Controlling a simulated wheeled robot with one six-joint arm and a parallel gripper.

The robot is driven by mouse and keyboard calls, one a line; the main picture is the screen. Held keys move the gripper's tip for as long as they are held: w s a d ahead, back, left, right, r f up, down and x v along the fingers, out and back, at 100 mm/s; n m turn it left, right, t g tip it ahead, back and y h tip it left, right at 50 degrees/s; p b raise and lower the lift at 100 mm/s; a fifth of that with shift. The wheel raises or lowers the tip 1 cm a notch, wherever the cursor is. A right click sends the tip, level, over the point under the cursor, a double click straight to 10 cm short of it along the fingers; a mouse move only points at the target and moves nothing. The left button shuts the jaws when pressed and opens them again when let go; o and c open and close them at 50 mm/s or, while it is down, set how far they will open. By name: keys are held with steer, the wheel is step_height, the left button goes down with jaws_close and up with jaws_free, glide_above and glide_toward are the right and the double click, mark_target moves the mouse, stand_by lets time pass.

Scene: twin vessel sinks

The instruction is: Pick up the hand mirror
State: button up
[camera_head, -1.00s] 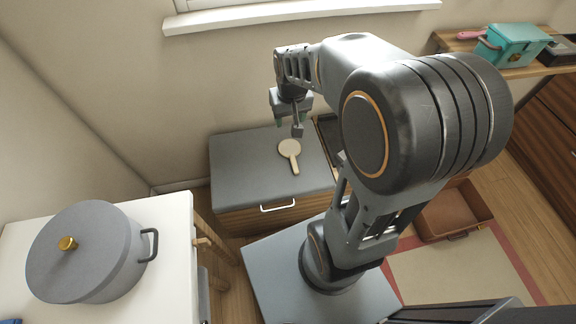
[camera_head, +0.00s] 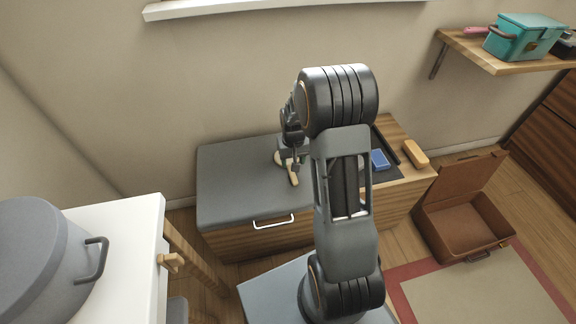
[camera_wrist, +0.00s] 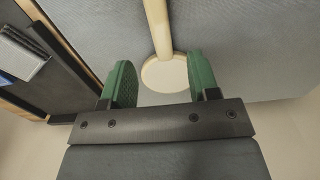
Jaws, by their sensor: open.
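The hand mirror lies flat on the grey top of a low cabinet. In the head view its pale handle (camera_head: 293,178) shows, while my gripper partly covers its round head. In the wrist view the handle (camera_wrist: 157,28) runs upward from the round head (camera_wrist: 165,76). My gripper (camera_head: 289,163) is over the mirror's head. Its two green fingertips (camera_wrist: 160,80) are open, with the head between and beyond them, nearer the right finger. Nothing is held. The gap in height between the fingers and the mirror is hard to tell.
The cabinet's grey top (camera_head: 235,180) is clear to the left of the mirror. On the right are a dark tray with a blue item (camera_head: 380,159) and a wooden block (camera_head: 415,153). An open brown case (camera_head: 465,222) stands on the floor. A pot (camera_head: 40,250) stands on a white table.

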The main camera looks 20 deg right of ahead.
mark_target(289, 165)
steer(key=shift+a+f+b, duration=0.1)
steer(key=shift+f+b, duration=1.35)
steer(key=shift+f, duration=1.8)
steer(key=shift+c, duration=0.4)
steer(key=c, duration=0.9)
jaws_close()
steer(key=shift+r, duration=0.15)
